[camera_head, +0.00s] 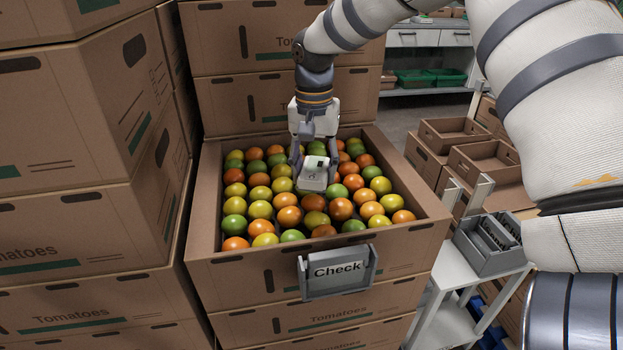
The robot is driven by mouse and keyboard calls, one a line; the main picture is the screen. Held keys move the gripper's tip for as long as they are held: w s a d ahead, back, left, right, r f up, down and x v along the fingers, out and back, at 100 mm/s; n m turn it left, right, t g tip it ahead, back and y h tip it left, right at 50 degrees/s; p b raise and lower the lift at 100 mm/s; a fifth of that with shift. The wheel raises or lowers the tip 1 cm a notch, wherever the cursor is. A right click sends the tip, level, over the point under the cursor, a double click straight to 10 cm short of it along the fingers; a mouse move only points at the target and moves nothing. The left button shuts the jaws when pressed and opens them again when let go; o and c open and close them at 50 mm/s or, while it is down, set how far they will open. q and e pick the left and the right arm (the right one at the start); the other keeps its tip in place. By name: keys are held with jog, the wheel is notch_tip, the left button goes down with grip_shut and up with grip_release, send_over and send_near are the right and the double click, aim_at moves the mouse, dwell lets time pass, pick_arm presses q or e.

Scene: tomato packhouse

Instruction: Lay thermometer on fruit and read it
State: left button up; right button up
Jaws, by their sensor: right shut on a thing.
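An open cardboard crate (206,215) holds many tomatoes (288,216) in green, yellow, orange and red. My right gripper (314,172) points down over the middle of the crate. It is shut on a small whitish box-shaped device, the thermometer (313,177). The thermometer is at the level of the fruit or just above it; I cannot tell whether it touches them. A small dark mark shows on its face, too small to read. The gripper hides the fruit behind it. My left gripper is not in view.
A grey holder with a "Check" card (338,270) hangs on the crate's front. Stacked tomato boxes (75,150) stand close on the left and behind. At right are a white stand (455,268) with a grey bin (490,246) and empty cardboard trays (487,160).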

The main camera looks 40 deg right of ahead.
aim_at(315, 167)
jog(key=shift+s+f, duration=0.1)
jog(key=shift+f, duration=1.05)
jog(key=shift+f, duration=0.1)
jog(key=o, duration=1.3)
jog(key=shift+o, duration=0.2)
notch_tip(315, 167, up, 12)
jog(key=shift+r+p, duration=0.1)
jog(key=shift+p, duration=0.2)
